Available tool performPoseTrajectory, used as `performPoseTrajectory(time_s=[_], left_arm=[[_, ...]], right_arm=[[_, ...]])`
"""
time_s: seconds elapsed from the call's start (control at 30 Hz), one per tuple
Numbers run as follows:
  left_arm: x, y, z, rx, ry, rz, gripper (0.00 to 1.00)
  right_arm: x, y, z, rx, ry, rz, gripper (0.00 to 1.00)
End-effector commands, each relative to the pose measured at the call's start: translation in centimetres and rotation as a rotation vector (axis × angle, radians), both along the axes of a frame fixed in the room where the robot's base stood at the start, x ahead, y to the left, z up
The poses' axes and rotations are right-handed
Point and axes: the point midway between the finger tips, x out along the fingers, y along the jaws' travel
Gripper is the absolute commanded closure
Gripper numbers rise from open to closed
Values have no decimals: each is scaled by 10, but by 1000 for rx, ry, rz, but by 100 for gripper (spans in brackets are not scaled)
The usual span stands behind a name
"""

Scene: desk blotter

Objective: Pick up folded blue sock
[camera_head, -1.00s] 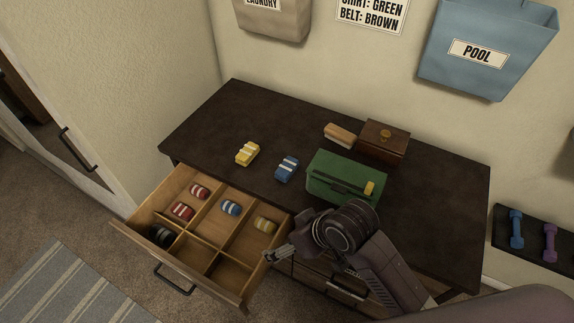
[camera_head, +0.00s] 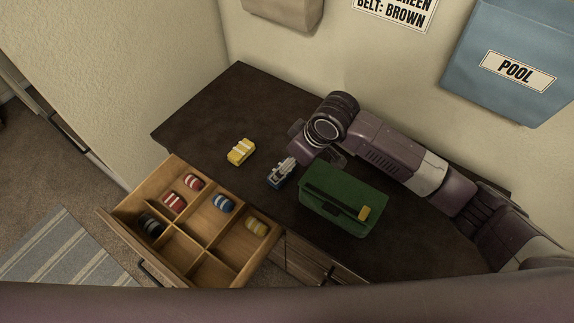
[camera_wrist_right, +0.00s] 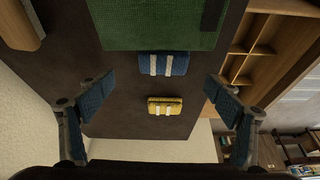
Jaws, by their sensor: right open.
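The folded blue sock with white stripes (camera_head: 276,183) lies on the dark dresser top, left of the green box. My right gripper (camera_head: 282,172) is above it and partly hides it in the head view. In the right wrist view the blue sock (camera_wrist_right: 176,65) lies between and beyond the open, blue-padded fingers of my right gripper (camera_wrist_right: 158,92), with nothing held. Another blue sock (camera_head: 223,203) lies in a drawer compartment. My left gripper is not in view.
A yellow folded sock (camera_head: 240,152) lies left of the blue one. The green box (camera_head: 335,190) stands close on the right. The open divided drawer (camera_head: 128,232) holds red, black, blue and tan socks. The dresser's back left (camera_head: 232,95) is clear.

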Motion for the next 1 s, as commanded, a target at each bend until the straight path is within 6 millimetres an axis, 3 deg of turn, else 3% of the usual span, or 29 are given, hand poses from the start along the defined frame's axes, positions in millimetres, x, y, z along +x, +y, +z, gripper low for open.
performPoseTrajectory(time_s=[0.2,0.3,0.43,0.63,0.77,1.0], left_arm=[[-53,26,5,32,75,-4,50],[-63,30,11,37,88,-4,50],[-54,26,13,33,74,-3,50],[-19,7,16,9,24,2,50],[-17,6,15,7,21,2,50],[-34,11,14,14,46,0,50]], right_arm=[[4,7,-22,-1,2,-2,16],[6,10,-37,-2,4,-1,16],[10,15,-53,-1,1,-1,16],[12,17,-62,-1,-2,0,16],[12,17,-62,-1,-2,0,16],[12,17,-62,-1,-2,0,40]])
